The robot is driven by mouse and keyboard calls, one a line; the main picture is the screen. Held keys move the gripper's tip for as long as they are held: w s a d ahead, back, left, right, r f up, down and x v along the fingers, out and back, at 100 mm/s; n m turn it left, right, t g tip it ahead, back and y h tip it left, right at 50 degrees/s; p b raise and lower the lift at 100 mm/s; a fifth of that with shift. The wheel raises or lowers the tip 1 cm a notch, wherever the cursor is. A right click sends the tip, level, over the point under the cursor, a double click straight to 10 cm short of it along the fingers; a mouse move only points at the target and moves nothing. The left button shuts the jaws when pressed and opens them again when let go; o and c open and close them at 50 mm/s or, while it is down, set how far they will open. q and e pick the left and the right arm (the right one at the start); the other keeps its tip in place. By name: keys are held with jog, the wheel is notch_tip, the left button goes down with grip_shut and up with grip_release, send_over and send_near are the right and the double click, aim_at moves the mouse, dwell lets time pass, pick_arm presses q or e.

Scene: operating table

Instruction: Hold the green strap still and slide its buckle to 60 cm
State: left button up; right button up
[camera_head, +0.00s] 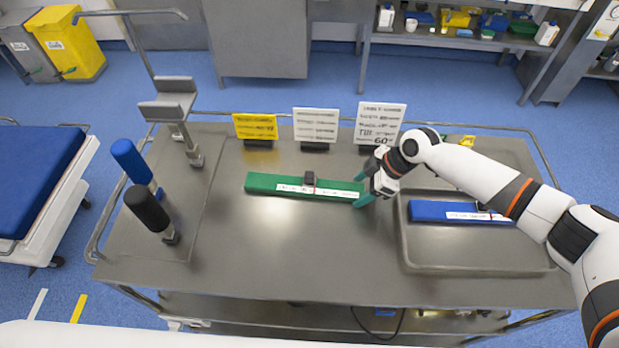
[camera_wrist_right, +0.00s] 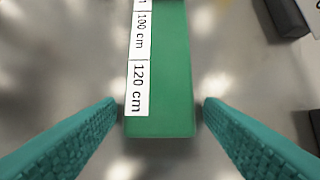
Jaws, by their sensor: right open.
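The green strap (camera_head: 260,183) lies flat on the steel table, with a white scale label along its near side. Its dark buckle (camera_head: 309,178) sits around the middle of the strap. A thin red mark shows on the label just below it. My right gripper (camera_head: 362,190) is open at the strap's right end. In the right wrist view, the strap's end (camera_wrist_right: 170,110) with the 100 cm and 120 cm marks lies between the two teal fingers (camera_wrist_right: 160,135), with a gap on each side. The buckle is out of that view. My left gripper is not in view.
A blue strap (camera_head: 430,211) with a label lies in a steel tray (camera_head: 470,260) at the right. Three signs, one yellow (camera_head: 256,127), stand behind the green strap. Blue and black padded posts (camera_head: 147,208) stand at the left. The table front is clear.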

jog(key=c, duration=0.8)
jog(key=shift+c, duration=0.2)
jog(key=shift+r, duration=0.15)
